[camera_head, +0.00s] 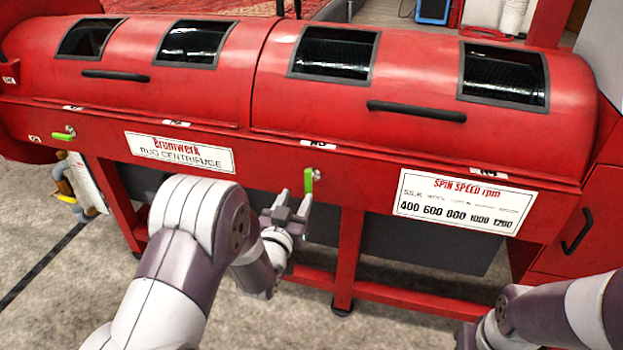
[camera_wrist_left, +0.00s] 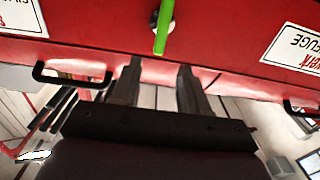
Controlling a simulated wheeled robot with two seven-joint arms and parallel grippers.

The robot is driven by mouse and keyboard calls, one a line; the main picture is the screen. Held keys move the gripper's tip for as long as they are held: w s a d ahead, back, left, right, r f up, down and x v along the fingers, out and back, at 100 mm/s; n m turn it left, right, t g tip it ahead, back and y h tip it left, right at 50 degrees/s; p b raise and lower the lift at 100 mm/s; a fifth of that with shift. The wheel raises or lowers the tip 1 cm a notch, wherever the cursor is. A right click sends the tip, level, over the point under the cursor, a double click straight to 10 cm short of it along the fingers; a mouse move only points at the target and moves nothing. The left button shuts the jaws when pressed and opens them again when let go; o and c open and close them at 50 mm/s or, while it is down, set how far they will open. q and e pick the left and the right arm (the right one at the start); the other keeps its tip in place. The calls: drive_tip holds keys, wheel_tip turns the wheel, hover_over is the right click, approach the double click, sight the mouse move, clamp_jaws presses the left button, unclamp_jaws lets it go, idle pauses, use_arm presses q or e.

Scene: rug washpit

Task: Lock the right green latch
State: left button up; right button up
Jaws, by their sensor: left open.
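The right green latch (camera_head: 309,181) is on the front of the red rug centrifuge (camera_head: 268,150), between the two white signs. Its green handle stands roughly upright on a small round metal mount. It also shows at the top of the left wrist view (camera_wrist_left: 164,28). My left gripper (camera_head: 291,206) is just below and left of the latch in the head view. In the left wrist view its two fingers (camera_wrist_left: 158,68) are apart with nothing between them, and the latch lies beyond the tips. Of my right arm only links show at the lower right; its gripper is out of sight.
Another green latch (camera_head: 63,135) at the far left lies nearly level. Two black lid handles (camera_head: 416,110) (camera_head: 115,75) stick out of the lids, which look closed. A speed sign (camera_head: 465,203) is right of the latch. Red legs (camera_head: 348,260) stand below; the floor in front is open.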

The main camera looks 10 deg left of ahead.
sight(307, 178)
use_arm(q)
drive_tip(key=w+b, duration=0.1)
drive_tip(key=w, duration=0.3)
drive_tip(key=w+b, duration=0.1)
drive_tip(key=w, duration=0.4)
drive_tip(key=shift+w+d+f, duration=0.2)
drive_tip(key=shift+w+r+b, duration=0.1)
drive_tip(key=shift+w+b, duration=0.2)
drive_tip(key=shift+w, duration=0.1)
clamp_jaws()
